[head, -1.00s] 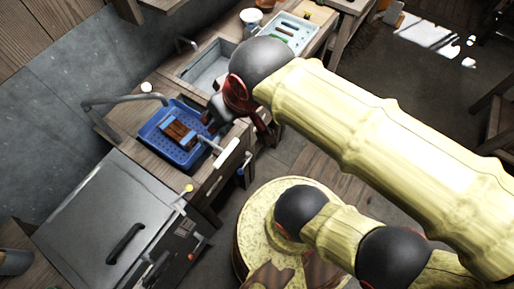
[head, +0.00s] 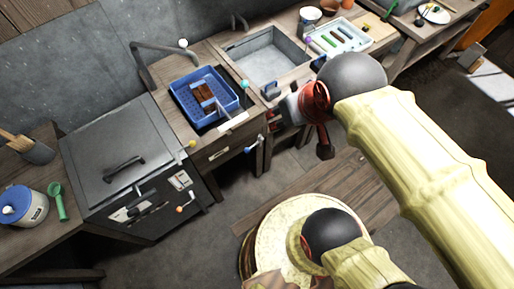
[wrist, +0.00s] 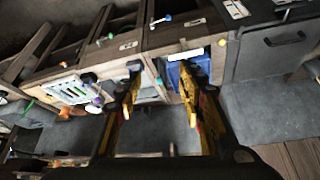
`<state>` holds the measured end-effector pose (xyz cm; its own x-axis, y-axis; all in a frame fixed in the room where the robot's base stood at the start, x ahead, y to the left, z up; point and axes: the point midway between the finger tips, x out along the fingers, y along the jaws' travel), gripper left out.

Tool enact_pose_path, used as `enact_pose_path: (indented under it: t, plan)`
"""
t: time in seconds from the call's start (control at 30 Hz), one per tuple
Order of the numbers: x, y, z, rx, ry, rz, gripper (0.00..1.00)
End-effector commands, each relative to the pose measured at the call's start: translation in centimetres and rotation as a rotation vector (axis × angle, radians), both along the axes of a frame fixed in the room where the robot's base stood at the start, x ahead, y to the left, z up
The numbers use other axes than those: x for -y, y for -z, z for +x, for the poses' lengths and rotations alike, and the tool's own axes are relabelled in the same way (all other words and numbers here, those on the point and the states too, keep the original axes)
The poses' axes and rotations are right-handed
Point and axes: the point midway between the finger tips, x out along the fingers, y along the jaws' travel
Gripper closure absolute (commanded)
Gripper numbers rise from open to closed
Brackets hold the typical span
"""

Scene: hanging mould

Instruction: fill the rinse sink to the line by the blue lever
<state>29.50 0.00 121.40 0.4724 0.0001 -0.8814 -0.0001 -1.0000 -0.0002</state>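A grey rectangular sink basin (head: 262,62) is set in the wooden counter, with no water visible in it; I cannot make out a fill line. To its left, a blue perforated basket (head: 183,101) holds a brown mould with blue parts (head: 203,92). A lever with a blue end (head: 250,149) sticks out from the cabinet front below the basket; it also shows in the wrist view (wrist: 167,19). My gripper (wrist: 160,66) is open and empty, its fingers apart. In the head view it is by the counter's front edge near the basin, partly hidden by my wrist.
A grey lidded unit (head: 95,150) stands left of the basket, with yellow- and orange-tipped levers on its front. A tray of coloured tools (head: 340,38) lies right of the basin. A grey faucet (head: 150,50) arches behind the basket.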

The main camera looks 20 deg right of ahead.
Motion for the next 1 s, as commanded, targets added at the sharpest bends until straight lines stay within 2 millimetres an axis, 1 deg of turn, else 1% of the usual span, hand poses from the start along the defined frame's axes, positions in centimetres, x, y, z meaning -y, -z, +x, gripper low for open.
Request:
enact_pose_path:
  t: [0.37,0.5,0.57,0.67,0.7,0.77,0.8,0.97,1.0]
  plan:
    - [0.0,0.0,0.0,0.0,0.0,0.0,0.61]
    - [0.2,0.2,0.0,0.0,0.007,0.0,0.68]
    - [0.6,0.8,0.1,-0.008,0.021,0.0,0.71]
    - [1.6,3.5,0.2,-0.068,0.061,0.002,0.77]
    - [2.2,5.0,0.3,-0.104,0.08,0.005,0.79]
    - [3.0,7.2,0.6,-0.159,0.111,0.012,0.83]
    - [3.4,8.7,0.8,-0.198,0.134,0.024,0.85]
    - [4.4,14.5,2.1,-0.341,0.228,0.111,0.94]
    - [4.6,15.9,2.4,-0.373,0.243,0.135,0.96]
